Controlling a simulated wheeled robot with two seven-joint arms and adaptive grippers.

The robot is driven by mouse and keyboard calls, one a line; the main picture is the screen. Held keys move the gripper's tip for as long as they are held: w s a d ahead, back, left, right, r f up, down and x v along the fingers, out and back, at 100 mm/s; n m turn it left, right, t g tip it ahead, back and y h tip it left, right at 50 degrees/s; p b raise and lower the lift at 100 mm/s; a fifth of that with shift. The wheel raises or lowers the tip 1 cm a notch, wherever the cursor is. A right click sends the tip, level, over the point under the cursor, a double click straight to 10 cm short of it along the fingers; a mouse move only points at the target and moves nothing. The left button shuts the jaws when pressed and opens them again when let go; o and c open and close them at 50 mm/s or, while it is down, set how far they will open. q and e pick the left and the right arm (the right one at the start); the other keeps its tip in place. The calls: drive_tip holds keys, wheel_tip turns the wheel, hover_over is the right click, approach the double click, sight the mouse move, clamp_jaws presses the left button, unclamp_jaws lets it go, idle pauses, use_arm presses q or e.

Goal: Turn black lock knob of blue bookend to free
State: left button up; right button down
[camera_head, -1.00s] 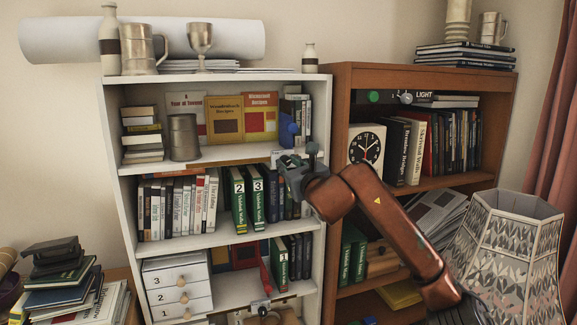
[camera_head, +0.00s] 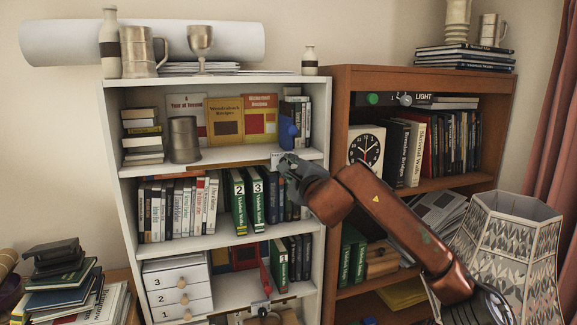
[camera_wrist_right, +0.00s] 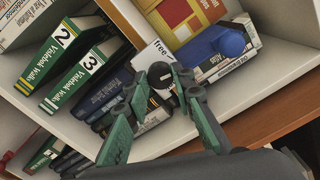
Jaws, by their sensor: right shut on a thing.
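The blue bookend (camera_head: 288,132) stands on the upper shelf of the white bookcase; its rounded blue part also shows in the right wrist view (camera_wrist_right: 217,46). The black lock knob (camera_wrist_right: 160,74) is at the front edge of that shelf, beside a white label (camera_wrist_right: 152,52) reading "free". My right gripper (camera_wrist_right: 159,84) is shut on the knob, a fingertip on either side of it. In the head view my right gripper (camera_head: 284,164) is at the shelf edge and hides the knob. The knob's exact setting cannot be told. My left gripper is not in view.
Green books (camera_head: 238,203) numbered 2 and 3 stand on the shelf just below my gripper. Recipe books (camera_head: 224,122) stand beside the bookend. The brown bookcase (camera_head: 340,120) is close on the right, and a patterned lampshade (camera_head: 503,245) stands near my right arm.

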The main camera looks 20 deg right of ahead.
drive_tip(key=shift+n, duration=1.2)
drive_tip(key=shift+f, duration=0.1)
drive_tip(key=c, duration=1.7)
unclamp_jaws()
drive_tip(key=shift+o, duration=0.2)
drive_tip(key=s, duration=1.2)
drive_tip(key=shift+d, duration=0.2)
